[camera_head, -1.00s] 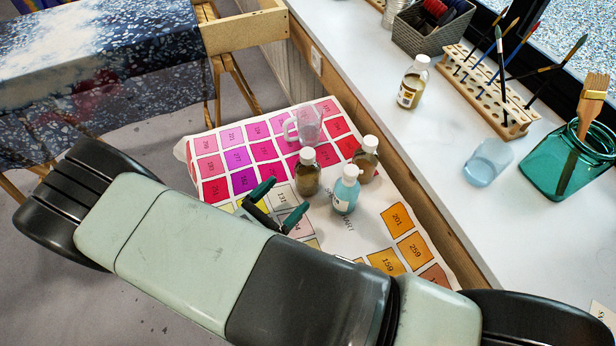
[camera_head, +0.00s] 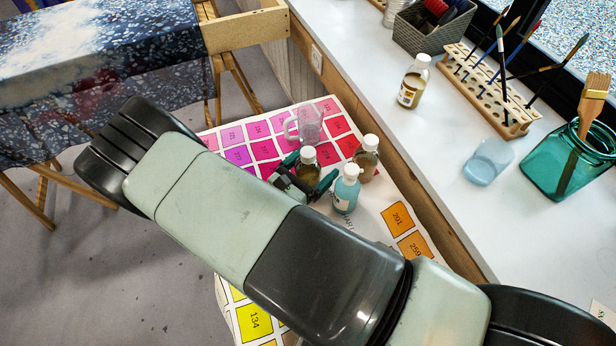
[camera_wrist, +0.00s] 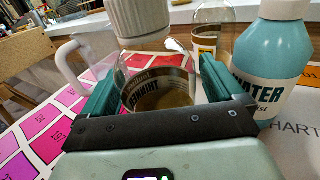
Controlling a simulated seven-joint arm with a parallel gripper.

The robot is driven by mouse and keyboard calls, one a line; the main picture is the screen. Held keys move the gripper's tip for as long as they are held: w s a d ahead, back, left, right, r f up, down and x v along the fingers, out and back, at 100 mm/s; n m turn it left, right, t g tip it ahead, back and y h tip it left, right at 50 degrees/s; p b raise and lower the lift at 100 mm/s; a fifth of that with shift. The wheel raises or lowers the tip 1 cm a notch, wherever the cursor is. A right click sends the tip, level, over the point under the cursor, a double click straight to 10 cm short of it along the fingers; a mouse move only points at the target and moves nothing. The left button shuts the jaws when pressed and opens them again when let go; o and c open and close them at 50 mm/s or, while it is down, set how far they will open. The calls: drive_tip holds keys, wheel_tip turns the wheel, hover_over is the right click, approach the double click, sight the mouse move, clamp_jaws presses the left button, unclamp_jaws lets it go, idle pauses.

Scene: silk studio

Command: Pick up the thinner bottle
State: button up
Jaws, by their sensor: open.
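A bottle of brown liquid with a white cap (camera_head: 307,155) stands upright on the colour chart. It shows close up in the wrist view (camera_wrist: 160,95), with a dark band of lettering on its label. My gripper (camera_head: 309,174) is open, its green fingers on either side of this bottle; whether they touch it is unclear. A pale blue bottle (camera_head: 345,192), labelled WATER in the wrist view (camera_wrist: 272,65), stands just right of the right finger. Another brown bottle (camera_head: 368,160) stands behind, also white-capped.
A clear glass mug (camera_head: 309,124) stands behind the bottles on the colour chart (camera_head: 400,218). A raised white counter (camera_head: 440,150) on the right holds another bottle (camera_head: 411,88), a brush rack (camera_head: 490,95), a blue cup (camera_head: 487,162) and a teal jar (camera_head: 565,165).

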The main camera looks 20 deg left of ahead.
drive_tip(key=c, duration=1.1)
